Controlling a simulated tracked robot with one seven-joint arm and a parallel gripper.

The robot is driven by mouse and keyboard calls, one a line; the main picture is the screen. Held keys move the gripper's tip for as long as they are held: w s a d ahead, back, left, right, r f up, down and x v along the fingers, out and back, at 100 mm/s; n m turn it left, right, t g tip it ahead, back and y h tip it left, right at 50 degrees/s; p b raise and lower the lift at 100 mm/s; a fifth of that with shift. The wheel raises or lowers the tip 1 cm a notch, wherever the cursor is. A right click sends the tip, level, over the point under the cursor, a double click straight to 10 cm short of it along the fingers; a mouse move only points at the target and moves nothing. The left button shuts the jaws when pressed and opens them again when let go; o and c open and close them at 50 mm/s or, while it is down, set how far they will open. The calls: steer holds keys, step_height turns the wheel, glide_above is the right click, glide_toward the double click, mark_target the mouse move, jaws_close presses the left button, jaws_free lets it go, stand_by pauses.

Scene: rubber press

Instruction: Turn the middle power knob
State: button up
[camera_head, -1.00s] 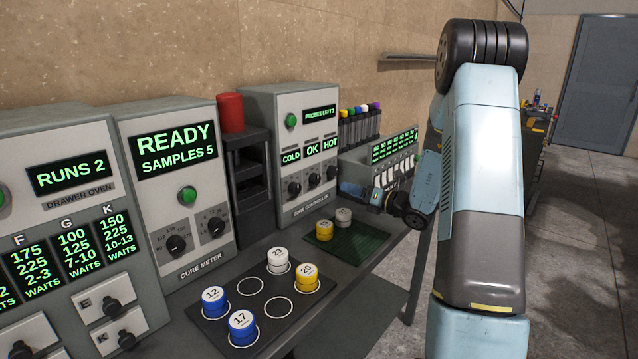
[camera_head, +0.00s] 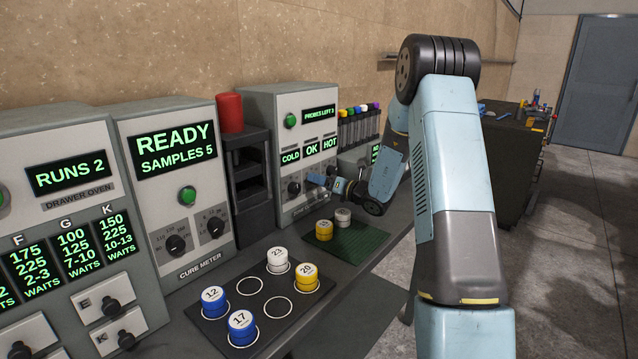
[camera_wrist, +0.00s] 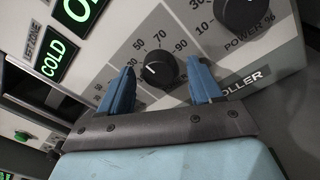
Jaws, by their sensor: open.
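The zone controller (camera_head: 265,120) stands on the bench with COLD, OK and HOT displays over its knobs. In the wrist view a black round knob with a white pointer (camera_wrist: 160,70), which looks like the middle one, sits between my two blue fingers. My gripper (camera_wrist: 162,88) is open, with one finger on each side of the knob and a gap visible on both sides. In the head view my gripper (camera_head: 318,180) is at the panel under the OK display and hides the middle knob. The left knob (camera_head: 294,188) shows beside it.
Yellow and grey pucks (camera_head: 324,230) stand on a green mat (camera_head: 362,243) below my arm. A rack of coloured tubes (camera_head: 358,125) is to the right.

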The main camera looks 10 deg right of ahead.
steer(key=c, duration=1)
steer(key=shift+a, duration=0.3)
steer(key=shift+c, duration=0.2)
steer(key=shift+d, duration=0.2)
steer(key=shift+n, duration=0.4)
steer(key=n, duration=0.8)
steer(key=n+h, duration=0.1)
steer(key=n, duration=0.7)
steer(key=shift+s+a, duration=0.15)
steer(key=shift+f+n, duration=0.15)
steer(key=shift+n, duration=0.15)
